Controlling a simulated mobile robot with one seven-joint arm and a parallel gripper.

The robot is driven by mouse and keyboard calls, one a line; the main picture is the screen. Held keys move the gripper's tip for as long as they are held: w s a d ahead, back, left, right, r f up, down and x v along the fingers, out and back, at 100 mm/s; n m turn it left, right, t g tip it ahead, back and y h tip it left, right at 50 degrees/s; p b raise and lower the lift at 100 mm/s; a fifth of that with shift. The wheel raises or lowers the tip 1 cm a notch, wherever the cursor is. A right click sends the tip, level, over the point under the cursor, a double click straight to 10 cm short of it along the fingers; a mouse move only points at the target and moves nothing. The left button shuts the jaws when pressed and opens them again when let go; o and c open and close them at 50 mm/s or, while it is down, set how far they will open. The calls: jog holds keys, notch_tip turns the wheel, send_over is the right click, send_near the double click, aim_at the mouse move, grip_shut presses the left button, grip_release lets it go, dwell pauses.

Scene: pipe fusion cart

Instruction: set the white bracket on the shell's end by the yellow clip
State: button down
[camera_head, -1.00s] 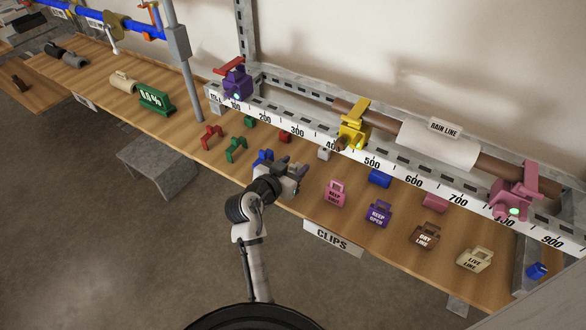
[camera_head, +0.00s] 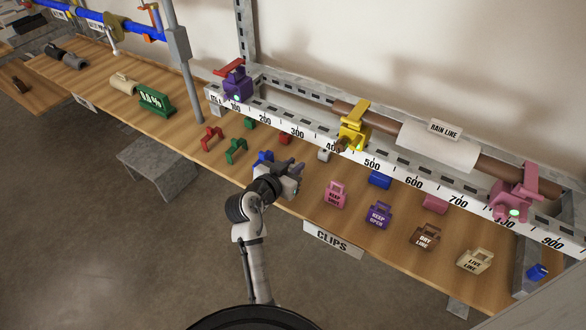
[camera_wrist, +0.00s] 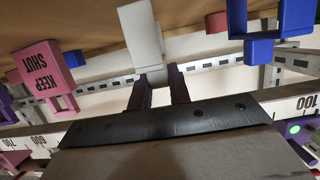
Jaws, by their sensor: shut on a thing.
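My gripper (camera_head: 292,171) is over the front part of the bench, left of the pink KEEP SHUT clip. It is shut on the white bracket, which the wrist view shows as a pale grey-white piece (camera_wrist: 141,34) at the fingertips (camera_wrist: 158,88). In the head view the bracket is hard to tell apart from the gripper. The white shell (camera_head: 438,147) lies around the brown pipe (camera_head: 492,167) behind the ruler rail. The yellow clip (camera_head: 353,130) sits on the rail left of the shell's left end. My gripper is apart from both, in front and to the left.
On the bench are a pink KEEP SHUT clip (camera_head: 335,194), a purple KEEP OPEN clip (camera_head: 379,215), a blue bracket (camera_head: 263,157), a blue block (camera_head: 380,180) and a small pale block (camera_head: 323,155). The ruler rail (camera_head: 410,178) runs between bench and pipe. A pink clip (camera_head: 512,200) stands at right.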

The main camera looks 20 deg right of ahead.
notch_tip(320, 180, up, 28)
jog(key=b, duration=0.2)
jog(key=shift+f, duration=0.25)
dwell(1.2)
